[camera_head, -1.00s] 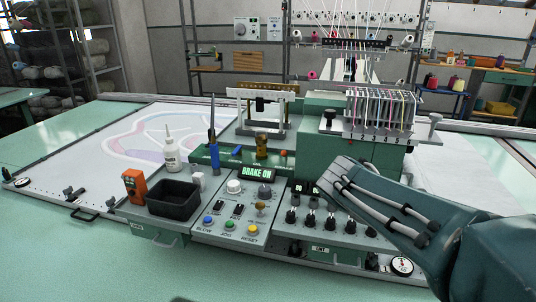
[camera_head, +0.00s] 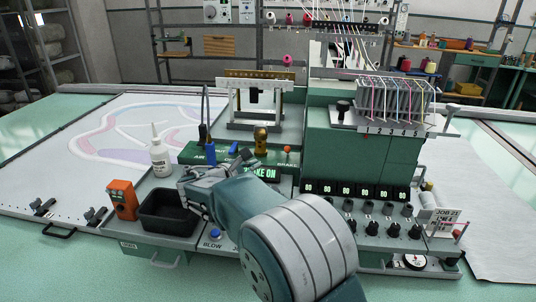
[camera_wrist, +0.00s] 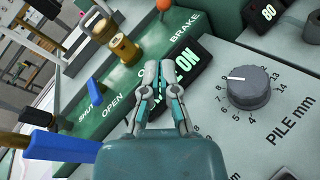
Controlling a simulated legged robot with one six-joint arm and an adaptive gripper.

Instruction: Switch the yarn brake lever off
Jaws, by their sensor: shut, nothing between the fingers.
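The green panel (camera_head: 222,158) carries the word BRAKE, and its display (camera_head: 266,173) reads BRAKE ON, partly covered by my arm. An orange-red knob (camera_head: 287,149) stands beside that word, probably the brake lever's end; it also shows at the top edge of the wrist view (camera_wrist: 163,4). A brass post (camera_head: 261,141) stands left of it, also in the wrist view (camera_wrist: 122,47). My gripper (camera_head: 190,182) is shut and empty, near the black bin in the head view. In the wrist view its tips (camera_wrist: 167,66) overlap the display (camera_wrist: 186,58); contact cannot be told.
A blue handle (camera_head: 210,154) stands left on the panel, near SHUT and OPEN markings. A white bottle (camera_head: 160,158), an orange device (camera_head: 122,199) and a black bin (camera_head: 165,214) are at left. The PILE mm dial (camera_wrist: 249,87) is right of my gripper.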

